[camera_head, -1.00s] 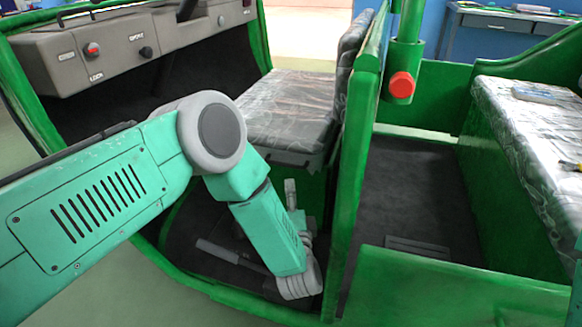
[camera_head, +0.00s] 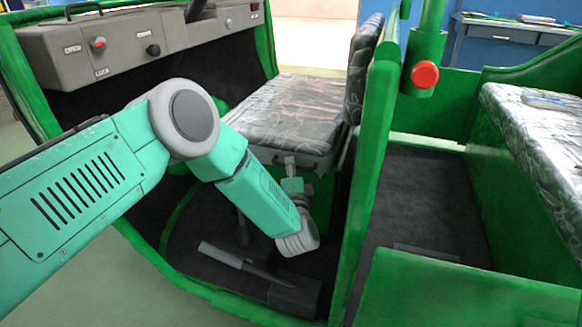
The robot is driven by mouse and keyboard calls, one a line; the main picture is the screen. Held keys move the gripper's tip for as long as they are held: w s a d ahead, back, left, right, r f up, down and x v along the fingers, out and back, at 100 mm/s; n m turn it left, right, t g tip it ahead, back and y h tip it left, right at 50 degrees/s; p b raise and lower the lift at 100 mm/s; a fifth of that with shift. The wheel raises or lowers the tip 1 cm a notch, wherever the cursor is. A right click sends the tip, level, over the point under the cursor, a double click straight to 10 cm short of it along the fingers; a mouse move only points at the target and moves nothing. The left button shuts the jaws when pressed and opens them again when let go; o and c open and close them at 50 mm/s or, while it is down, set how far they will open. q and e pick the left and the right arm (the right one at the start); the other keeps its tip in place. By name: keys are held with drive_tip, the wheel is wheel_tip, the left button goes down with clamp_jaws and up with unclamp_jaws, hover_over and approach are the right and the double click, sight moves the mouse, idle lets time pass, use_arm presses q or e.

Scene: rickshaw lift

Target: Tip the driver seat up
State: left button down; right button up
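The driver seat (camera_head: 285,108) is a grey patterned cushion under shiny clear plastic, in the middle of the green rickshaw cab. It lies about level, with its backrest (camera_head: 364,62) upright at its right side. My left arm comes in from the left and bends down in front of the seat, then its wrist turns back up. My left gripper (camera_head: 291,165) is small in the picture, just below the seat's near edge, close to it or touching. Whether its fingers are open or shut does not show. My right gripper is not in view.
A green post with a red knob (camera_head: 425,74) stands right of the backrest. The dashboard (camera_head: 130,45) is at upper left. A dark pedal or lever part (camera_head: 240,262) lies on the cab floor. The rear bench (camera_head: 540,125) is at right.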

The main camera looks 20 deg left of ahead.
use_arm(q)
drive_tip(key=shift+d+r+p, duration=0.15)
drive_tip(key=shift+r+p, duration=0.1)
drive_tip(key=shift+p, duration=0.2)
drive_tip(key=shift+w+a+r+n+p, duration=0.1)
drive_tip(key=shift+a+r+n+p, duration=0.1)
drive_tip(key=shift+r+n+p, duration=0.4)
drive_tip(key=a+r+n+g+h+p, duration=0.1)
drive_tip(key=a+r+n+g+p, duration=0.2)
drive_tip(key=r+p, duration=0.55)
drive_tip(key=a+r+n+p, duration=0.3)
drive_tip(key=a+r+p, duration=0.35)
drive_tip(key=p, duration=0.25)
drive_tip(key=a+r+n+g+h+p, duration=0.1)
drive_tip(key=a+r+n+p, duration=0.1)
drive_tip(key=a, duration=0.7)
drive_tip(key=a+r+n+g+h+p, duration=0.1)
drive_tip(key=a+r+n+h+p, duration=0.1)
drive_tip(key=a, duration=0.8)
drive_tip(key=shift+w+r+n+h+p, duration=0.35)
drive_tip(key=shift+r+n+p, duration=0.35)
drive_tip(key=shift+r+n, duration=0.55)
drive_tip(key=shift+f, duration=0.1)
